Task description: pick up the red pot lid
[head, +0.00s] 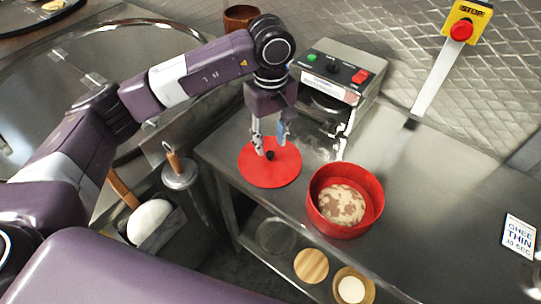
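The red pot lid (283,173) is a flat red disc with a small dark knob (270,155). It lies on the steel counter near its left end. My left gripper (271,146) points down over the lid. Its two fingers are apart, on either side of the knob, with a gap visible between them and the knob. Whether the fingertips touch the lid, I cannot tell. My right gripper is not in view.
A red pot (318,212) with a browned flatbread inside stands right of the lid. A steel machine (340,60) with coloured buttons stands just behind. A stop-button post (435,80) rises further right. A lower shelf holds several round containers. The counter's right side is mostly clear.

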